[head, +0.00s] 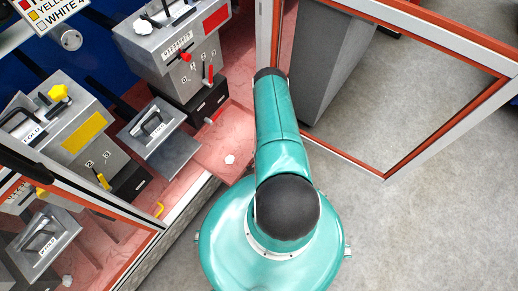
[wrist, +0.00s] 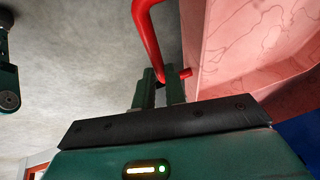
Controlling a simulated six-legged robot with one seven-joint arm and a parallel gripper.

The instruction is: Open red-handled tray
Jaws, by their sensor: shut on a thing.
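In the wrist view my gripper (wrist: 160,92) is shut on the bent red handle (wrist: 146,32). The handle's short end shows just right of the fingers. Beside it on the right is a pink, marbled panel (wrist: 225,55), which looks like part of the tray. In the head view a pink, tray-like square (head: 222,143) lies below the red-marked grey machine (head: 178,45), with a small white piece on it. How far the tray stands out cannot be told. My arm hides the gripper and the red handle there.
An orange-and-white framed door (head: 440,140) stands open on the right, with a tall grey block (head: 330,60) behind it. Another framed panel (head: 75,200) is on the left. A yellow handle (head: 158,210) shows at the cabinet edge. Grey floor (head: 420,235) is clear at lower right.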

